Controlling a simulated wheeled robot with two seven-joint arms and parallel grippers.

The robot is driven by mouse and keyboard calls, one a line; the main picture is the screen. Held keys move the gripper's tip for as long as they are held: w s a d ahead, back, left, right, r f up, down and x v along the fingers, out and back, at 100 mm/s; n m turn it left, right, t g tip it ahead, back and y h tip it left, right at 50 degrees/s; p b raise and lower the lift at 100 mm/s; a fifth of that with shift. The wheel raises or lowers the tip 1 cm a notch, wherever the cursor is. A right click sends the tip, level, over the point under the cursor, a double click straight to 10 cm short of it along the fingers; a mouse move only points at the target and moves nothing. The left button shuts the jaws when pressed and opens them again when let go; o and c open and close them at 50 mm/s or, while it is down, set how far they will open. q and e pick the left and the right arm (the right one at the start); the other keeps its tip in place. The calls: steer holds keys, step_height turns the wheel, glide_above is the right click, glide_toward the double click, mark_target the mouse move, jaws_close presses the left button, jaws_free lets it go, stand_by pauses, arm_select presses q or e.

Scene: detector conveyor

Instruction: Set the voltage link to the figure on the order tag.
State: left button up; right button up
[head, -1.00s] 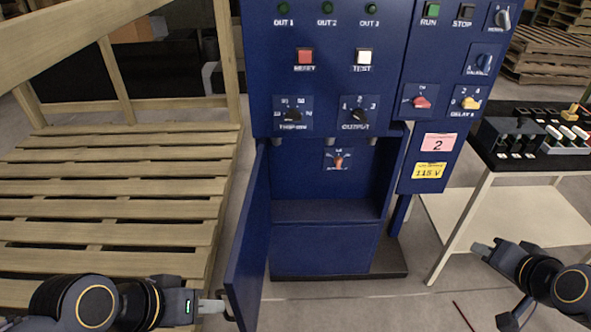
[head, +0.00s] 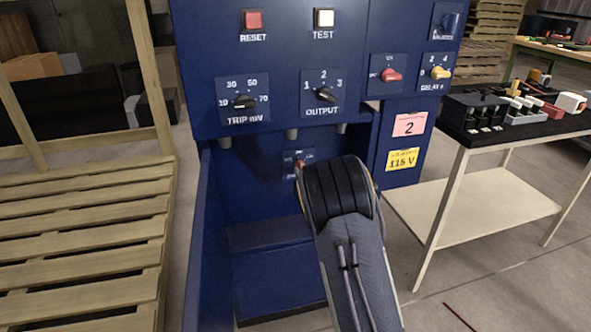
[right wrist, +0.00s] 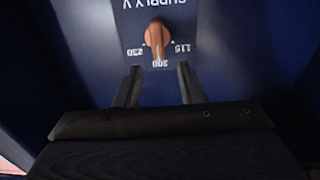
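The voltage link is an orange knob (right wrist: 157,36) on a blue plate marked SUPPLY V, upside down in the right wrist view. Its marks read 230, 200 and 115, and its narrow end points at 200. In the head view the link's plate (head: 293,158) shows partly behind my right arm, inside the open compartment. My right gripper (right wrist: 159,71) is open and empty, its fingertips just short of the knob, one to either side. A yellow tag (head: 402,159) reads 115 V. My left gripper is out of view.
Dials hang above the opening, including the output dial (head: 325,96). A pink tag (head: 409,124) reads 2. A bench (head: 470,200) stands right, wooden slats (head: 85,225) left.

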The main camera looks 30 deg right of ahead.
mark_target(302, 164)
steer(key=x, duration=0.4)
steer(key=shift+d, duration=0.1)
jaws_close()
